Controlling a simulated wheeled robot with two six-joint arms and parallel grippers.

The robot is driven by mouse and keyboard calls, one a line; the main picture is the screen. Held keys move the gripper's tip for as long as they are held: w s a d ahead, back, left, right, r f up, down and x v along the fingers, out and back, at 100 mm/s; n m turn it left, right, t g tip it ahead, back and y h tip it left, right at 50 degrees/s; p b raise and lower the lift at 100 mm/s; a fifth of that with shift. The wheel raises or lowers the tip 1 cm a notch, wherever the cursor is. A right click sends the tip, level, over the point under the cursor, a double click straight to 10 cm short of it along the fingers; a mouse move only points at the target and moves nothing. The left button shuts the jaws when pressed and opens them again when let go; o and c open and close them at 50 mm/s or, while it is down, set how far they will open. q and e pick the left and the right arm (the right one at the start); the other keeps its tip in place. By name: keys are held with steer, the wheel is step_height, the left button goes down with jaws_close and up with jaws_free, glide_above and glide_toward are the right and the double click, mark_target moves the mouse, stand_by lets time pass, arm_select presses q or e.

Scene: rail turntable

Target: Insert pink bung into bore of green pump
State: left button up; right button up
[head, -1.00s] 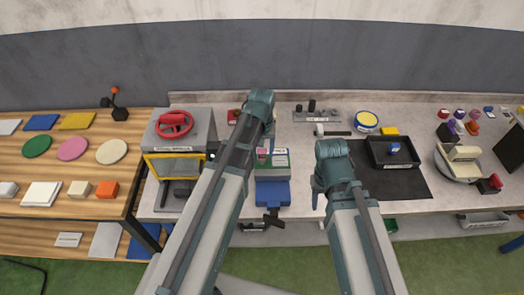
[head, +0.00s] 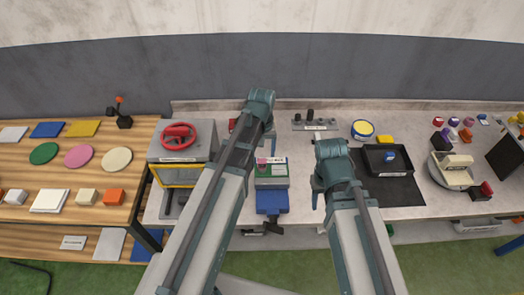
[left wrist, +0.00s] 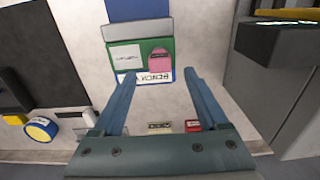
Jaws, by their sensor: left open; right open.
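A green block (head: 278,169), apparently the green pump, stands behind a blue bench part. A pink piece (head: 261,161) sits at it; I cannot tell whether this is the bung or how it is seated. In the left wrist view the green block (left wrist: 129,43) has a white label, and the pink piece (left wrist: 160,60) shows upright on its right side. My left gripper (left wrist: 163,80) is open and empty, its fingers spread either side of the block's lettered edge. No bore is clear. My right gripper (head: 316,190) is mostly hidden by its wrist, left of the black mat.
A black tray (head: 372,168) with a blue piece lies on a dark mat at right. A cabinet with a red handwheel (head: 177,133) stands at left. A peg rail (head: 318,125) is at the back. Small coloured pieces (head: 466,135) stand at the far right.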

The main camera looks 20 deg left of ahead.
mark_target(262, 160)
arm_select(q)
step_height(262, 160, up, 8)
steer(key=p, duration=0.7)
steer(key=shift+r, duration=0.15)
arm_select(e)
step_height(262, 160, up, 8)
steer(key=shift+r, duration=0.15)
arm_select(q)
steer(key=s+d+f+m+b, duration=0.3)
steer(key=s+d+f+b, duration=0.2)
steer(key=s+f+b, duration=0.2)
steer(key=s+d+f+m+y+b, duration=0.1)
steer(key=s+d+f+m+b, duration=0.3)
steer(key=s+f+b, duration=0.3)
steer(key=shift+s+d+f+b, duration=0.15)
steer(key=shift+d+f+b, duration=0.6)
arm_select(e)
step_height(262, 160, down, 16)
steer(key=shift+r, duration=0.2)
